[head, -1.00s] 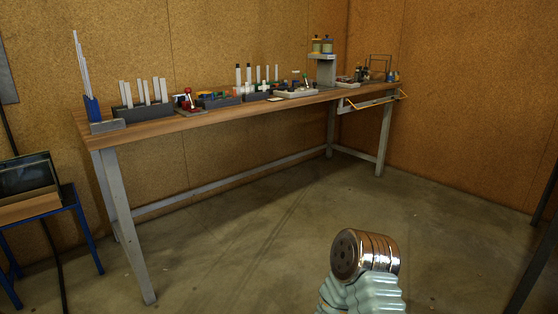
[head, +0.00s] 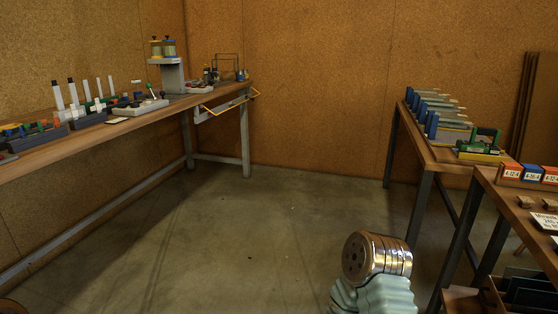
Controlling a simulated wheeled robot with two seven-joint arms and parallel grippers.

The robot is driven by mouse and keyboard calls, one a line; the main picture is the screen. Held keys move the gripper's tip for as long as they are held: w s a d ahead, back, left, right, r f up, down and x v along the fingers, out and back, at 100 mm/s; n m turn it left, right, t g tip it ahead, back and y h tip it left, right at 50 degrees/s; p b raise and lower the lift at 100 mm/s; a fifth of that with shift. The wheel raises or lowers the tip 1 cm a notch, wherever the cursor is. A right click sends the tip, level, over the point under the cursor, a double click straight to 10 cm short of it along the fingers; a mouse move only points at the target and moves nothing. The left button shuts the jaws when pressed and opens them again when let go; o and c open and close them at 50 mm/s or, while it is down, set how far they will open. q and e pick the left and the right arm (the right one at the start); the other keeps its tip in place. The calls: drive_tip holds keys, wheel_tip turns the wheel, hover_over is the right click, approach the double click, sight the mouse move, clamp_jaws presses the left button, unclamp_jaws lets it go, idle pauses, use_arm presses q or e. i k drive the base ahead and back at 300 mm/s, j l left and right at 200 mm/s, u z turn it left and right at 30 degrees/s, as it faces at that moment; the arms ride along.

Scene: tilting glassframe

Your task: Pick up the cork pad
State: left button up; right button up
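I cannot make out a cork pad for certain. Two small brown blocks (head: 526,202) lie on the near right table, close to the right edge of the head view. They are too small to tell whether either is cork. Neither of my grippers shows. Only a silver, ribbed part of my own arm stands at the bottom, right of the middle.
A long wooden bench (head: 120,150) with tools and racks runs along the left wall. A farther right table (head: 420,140) holds blue-ended items. The near right table (head: 500,192) carries orange and blue labelled boxes (head: 532,172). The concrete floor (head: 270,225) between is clear.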

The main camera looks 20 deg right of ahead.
sight(523, 200)
drive_tip(key=i+z, duration=0.25)
drive_tip(key=z, duration=0.2)
drive_tip(key=i+z, duration=0.25)
drive_tip(key=z, duration=0.2)
drive_tip(key=i+j+z, duration=0.2)
drive_tip(key=z, duration=0.25)
drive_tip(key=i+j+z, duration=0.2)
drive_tip(key=z, duration=0.25)
drive_tip(key=i+j+z, duration=0.2)
drive_tip(key=z, duration=0.25)
drive_tip(key=j, duration=0.1)
